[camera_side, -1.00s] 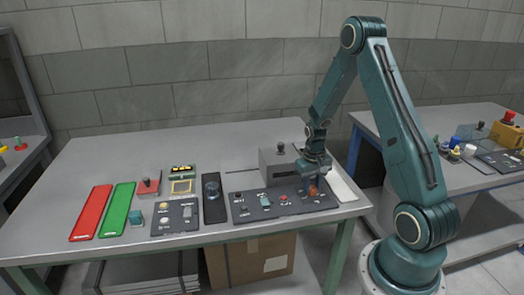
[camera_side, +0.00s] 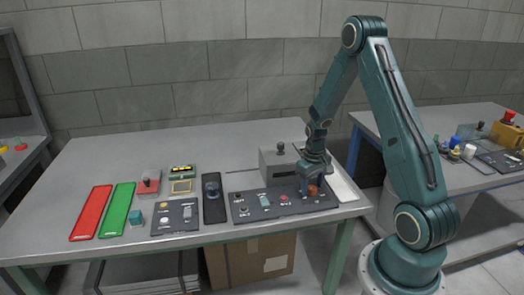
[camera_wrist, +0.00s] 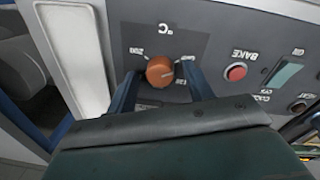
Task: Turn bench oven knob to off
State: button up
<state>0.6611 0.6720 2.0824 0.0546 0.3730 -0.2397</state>
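The oven knob (camera_wrist: 160,70) is a round orange-brown knob on a dark panel, with a °C mark and printed numbers around it. It also shows in the side view (camera_side: 313,190) at the right end of the control panel (camera_side: 275,204). My gripper (camera_wrist: 157,84) is over the knob, with one blue finger on each side of it. The fingers look apart from the knob, with a gap on both sides. In the side view my gripper (camera_side: 311,187) points down at the panel and partly hides the knob. The knob's pointer setting is hard to read.
On the same panel are a red BAKE button (camera_wrist: 236,72), a teal rocker switch (camera_wrist: 285,75) and small dark knobs (camera_wrist: 298,106). A grey box with a lever (camera_side: 277,165) stands close behind. A white strip (camera_side: 342,184) lies to the right.

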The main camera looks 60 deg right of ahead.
aim_at(310, 188)
jog(key=shift+r, duration=0.15)
notch_tip(310, 188, up, 14)
jog(key=shift+w+a+f, duration=0.15)
jog(key=shift+a+f, duration=0.1)
jog(key=shift+a, duration=0.1)
dwell(0.6)
jog(key=s+a+r+n+t, duration=0.2)
jog(key=s+a+r+t, duration=0.1)
jog(key=a+r, duration=1.05)
jog(key=s+a+r+n+t, duration=0.2)
jog(key=s+a+n, duration=0.1)
jog(key=s+a, duration=0.7)
jog(key=shift+a+t+y, duration=0.3)
jog(key=shift+a+t, duration=0.1)
jog(key=shift+a, duration=0.3)
